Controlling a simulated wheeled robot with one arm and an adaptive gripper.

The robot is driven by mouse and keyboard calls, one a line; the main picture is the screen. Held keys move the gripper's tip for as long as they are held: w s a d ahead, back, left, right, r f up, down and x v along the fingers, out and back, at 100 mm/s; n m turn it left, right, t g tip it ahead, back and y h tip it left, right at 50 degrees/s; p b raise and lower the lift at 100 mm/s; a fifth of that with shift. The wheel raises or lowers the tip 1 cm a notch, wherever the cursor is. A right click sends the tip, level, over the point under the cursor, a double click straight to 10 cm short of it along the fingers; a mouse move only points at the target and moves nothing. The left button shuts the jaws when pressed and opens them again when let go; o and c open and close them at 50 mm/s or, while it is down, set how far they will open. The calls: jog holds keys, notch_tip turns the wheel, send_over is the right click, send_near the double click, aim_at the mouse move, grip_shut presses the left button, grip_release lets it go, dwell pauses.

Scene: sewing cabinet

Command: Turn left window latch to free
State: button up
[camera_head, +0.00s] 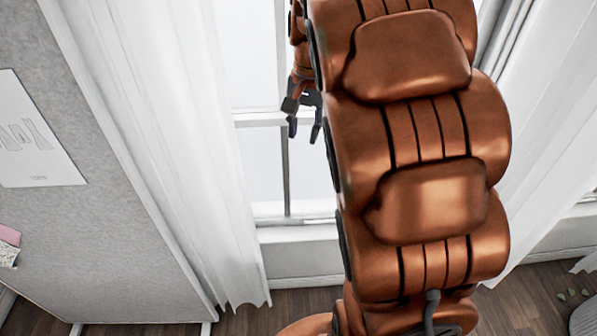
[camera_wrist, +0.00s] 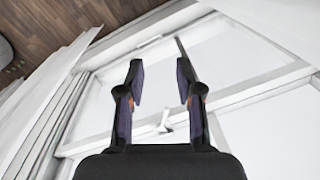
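My gripper (camera_head: 304,130) hangs in front of the window (camera_head: 261,183), near its horizontal middle rail, in the head view. In the wrist view my gripper (camera_wrist: 160,70) is open, with two dark fingers apart and nothing held. A small white window latch (camera_wrist: 165,121) stands on the white rail and shows between the fingers, close to the gripper's base in the picture. I cannot tell whether the fingers touch it. In the head view I cannot make out the latch. Only one latch is visible, and its exact setting is unclear.
White curtains hang on the left (camera_head: 175,110) and right (camera_head: 560,130) of the window. A grey partition board (camera_head: 110,215) with pinned papers stands at the left. My arm hides much of the window's right part. Wooden floor (camera_head: 270,318) shows below.

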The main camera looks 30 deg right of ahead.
jog(key=s+a+f+n+g, duration=0.1)
jog(key=s+a+f+n, duration=0.1)
jog(key=s+a, duration=0.4)
jog(key=s+n, duration=0.1)
jog(key=s, duration=0.2)
jog(key=shift+a, duration=0.25)
jog(key=w+d+r+t, duration=0.1)
jog(key=w+d+r, duration=0.2)
jog(key=w, duration=0.4)
jog(key=w+d+r+t, duration=0.1)
jog(key=w+d+r, duration=0.15)
jog(key=w, duration=0.35)
jog(key=w+d+m, duration=0.2)
jog(key=w+d, duration=0.3)
jog(key=d, duration=0.2)
jog(key=w+d+f+m, duration=0.2)
jog(key=d+f+m, duration=0.15)
jog(key=d, duration=0.45)
jog(key=shift+w+a+f+p, duration=0.2)
jog(key=shift+f+p, duration=0.25)
jog(key=shift+f, duration=0.8)
jog(key=shift+w+a+f+p, duration=0.15)
jog(key=shift+f+p, duration=0.25)
jog(key=shift+f, duration=0.8)
jog(key=shift+w+a+f+p, duration=0.1)
jog(key=shift+a+f+p, duration=0.25)
jog(key=shift+f, duration=0.9)
jog(key=shift+d, duration=0.1)
